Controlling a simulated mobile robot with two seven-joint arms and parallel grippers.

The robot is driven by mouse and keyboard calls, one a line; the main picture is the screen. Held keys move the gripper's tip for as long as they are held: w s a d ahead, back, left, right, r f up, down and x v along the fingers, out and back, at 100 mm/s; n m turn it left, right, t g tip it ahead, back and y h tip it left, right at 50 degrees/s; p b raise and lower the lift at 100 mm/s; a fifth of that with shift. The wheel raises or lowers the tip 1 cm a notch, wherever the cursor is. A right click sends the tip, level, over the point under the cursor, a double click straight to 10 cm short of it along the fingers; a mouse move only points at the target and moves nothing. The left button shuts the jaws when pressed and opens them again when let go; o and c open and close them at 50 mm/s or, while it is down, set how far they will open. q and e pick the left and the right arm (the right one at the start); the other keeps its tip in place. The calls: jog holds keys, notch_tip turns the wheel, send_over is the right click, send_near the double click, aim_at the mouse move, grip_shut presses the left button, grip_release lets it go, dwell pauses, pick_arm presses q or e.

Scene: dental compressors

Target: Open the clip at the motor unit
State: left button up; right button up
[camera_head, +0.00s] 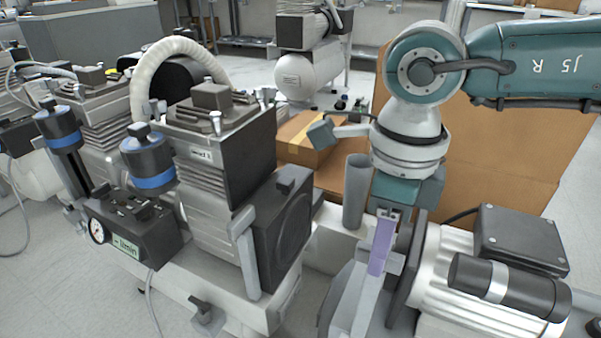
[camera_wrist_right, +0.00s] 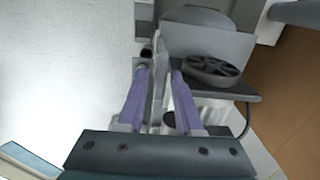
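The motor unit (camera_head: 450,285), silver and finned with a black terminal box and a black cylinder, stands at the lower right of the head view. My right gripper (camera_head: 379,262) points down at its left end, beside a dark flange. In the wrist view the right gripper (camera_wrist_right: 160,78) shows two purple fingers apart, with a thin upright grey plate (camera_wrist_right: 158,60) between them. Gaps seem to show on both sides of the plate. Whether this plate is the clip, I cannot tell; the gripper hides part of this area. My left gripper is not in view.
A compressor with a black side cover (camera_head: 282,232) stands left of my right gripper, with a grey upright cylinder (camera_head: 356,190) close by. Cardboard boxes (camera_head: 305,140) lie behind. A black fan-like wheel (camera_wrist_right: 212,70) is right of the fingers in the wrist view.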

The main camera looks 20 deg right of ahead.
jog(key=shift+o, duration=0.7)
notch_tip(320, 180, up, 10)
jog(key=p, duration=0.3)
jog(key=shift+p, duration=0.3)
jog(key=shift+a, duration=0.1)
